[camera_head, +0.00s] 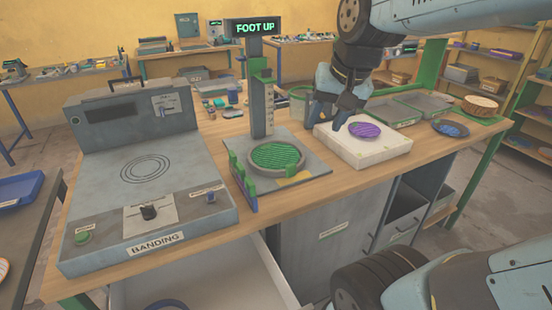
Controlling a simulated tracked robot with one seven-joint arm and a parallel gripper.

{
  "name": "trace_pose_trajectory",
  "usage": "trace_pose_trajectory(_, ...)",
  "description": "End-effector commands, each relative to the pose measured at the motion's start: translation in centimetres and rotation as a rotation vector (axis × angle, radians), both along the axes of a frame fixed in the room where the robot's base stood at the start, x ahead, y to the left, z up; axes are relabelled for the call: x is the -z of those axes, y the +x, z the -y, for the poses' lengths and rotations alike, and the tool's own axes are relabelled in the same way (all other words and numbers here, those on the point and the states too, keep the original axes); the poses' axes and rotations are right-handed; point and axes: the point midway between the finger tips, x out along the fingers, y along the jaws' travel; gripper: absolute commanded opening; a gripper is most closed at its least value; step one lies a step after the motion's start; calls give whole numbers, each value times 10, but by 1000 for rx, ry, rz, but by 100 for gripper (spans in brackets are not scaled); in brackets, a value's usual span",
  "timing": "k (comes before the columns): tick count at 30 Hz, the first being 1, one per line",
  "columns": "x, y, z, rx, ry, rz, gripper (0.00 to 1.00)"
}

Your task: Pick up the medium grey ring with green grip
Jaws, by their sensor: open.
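A medium grey ring (249,164) with a green hatched grip surface (275,156) inside it lies on the flat base plate (311,174) of the press. The press column (260,105) stands right behind it. My gripper (324,121) is to the right of the ring and apart from it, over the back left part of a white block (372,155). The gripper is open, with nothing seen between its fingers. A purple striped disc (364,130) lies on the white block, close to the right of the fingers.
A banding machine (150,200) fills the bench's left end. A sign reading "FOOT UP" (254,27) tops the press. Grey trays (425,103), a dark plate with a blue centre (451,128) and a wooden disc (480,105) are to the right.

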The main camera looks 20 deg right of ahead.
Motion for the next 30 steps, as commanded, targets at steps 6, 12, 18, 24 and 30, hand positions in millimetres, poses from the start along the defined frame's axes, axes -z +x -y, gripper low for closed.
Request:
trace_pose_trajectory(6,17,55,1,242,118,-144,45)
trace_pose_trajectory(12,41,102,-1,489,169,-262,45)
trace_pose_trajectory(18,69,146,-5,746,166,-349,45)
trace_pose_trajectory(24,92,178,-10,957,141,-383,45)
trace_pose_trajectory(30,103,192,-12,1060,123,-387,45)
